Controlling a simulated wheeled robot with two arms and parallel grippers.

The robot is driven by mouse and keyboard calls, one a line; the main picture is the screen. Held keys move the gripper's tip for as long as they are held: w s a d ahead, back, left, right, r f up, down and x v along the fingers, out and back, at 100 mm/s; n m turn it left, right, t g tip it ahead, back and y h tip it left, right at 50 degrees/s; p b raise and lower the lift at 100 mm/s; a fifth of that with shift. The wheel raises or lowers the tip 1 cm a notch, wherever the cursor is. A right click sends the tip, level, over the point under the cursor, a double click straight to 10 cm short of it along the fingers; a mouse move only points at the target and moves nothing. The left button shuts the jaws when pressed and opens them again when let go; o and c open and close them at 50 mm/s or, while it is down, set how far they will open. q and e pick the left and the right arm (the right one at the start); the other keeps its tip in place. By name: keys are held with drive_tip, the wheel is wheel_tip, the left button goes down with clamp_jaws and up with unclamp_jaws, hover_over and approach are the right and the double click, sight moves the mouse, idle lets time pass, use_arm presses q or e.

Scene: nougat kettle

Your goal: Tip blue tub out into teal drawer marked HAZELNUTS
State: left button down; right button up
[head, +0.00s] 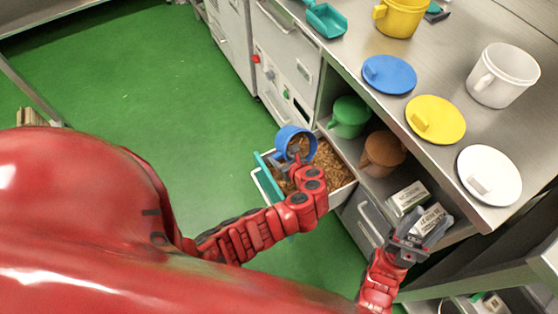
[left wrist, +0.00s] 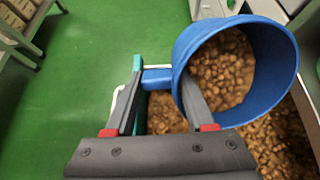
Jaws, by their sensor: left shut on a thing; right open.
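The blue tub (head: 285,134) is held tilted over the open drawer (head: 262,180), which has a teal front and a layer of brown nuts (head: 330,172). In the left wrist view the tub (left wrist: 270,60) shows its open mouth, with brown nuts (left wrist: 222,70) still inside. My left gripper (head: 292,160) is shut on the tub; in the left wrist view its fingers (left wrist: 165,92) lie either side of the tub's handle (left wrist: 157,78). No marking on the drawer front is readable. My right gripper (head: 422,228) is open, beside white labelled packs.
The steel counter holds a blue lid (head: 388,74), a yellow lid (head: 436,120), a white lid (head: 489,175), a white tub (head: 503,75) and a yellow tub (head: 400,17). On the shelf below are a green tub (head: 349,117), a brown tub (head: 383,153) and white packs (head: 408,197). Green floor is clear at left.

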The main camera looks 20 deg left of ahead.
use_arm(q)
drive_tip(key=t+y+b, duration=0.1)
drive_tip(key=b, duration=0.1)
drive_tip(key=d+y+b, duration=0.1)
drive_tip(key=b, duration=0.2)
drive_tip(key=shift+s+r+t+y, duration=0.4)
drive_tip(key=s+d+r+t+y+b, duration=0.2)
drive_tip(key=t+y+b, duration=0.4)
drive_tip(key=b, duration=0.5)
drive_tip(key=s+d+y, duration=0.1)
drive_tip(key=d+y, duration=0.1)
drive_tip(key=shift+s+d+t+y, duration=0.25)
drive_tip(key=shift+d+t+y, duration=0.05)
drive_tip(key=shift+y, duration=0.1)
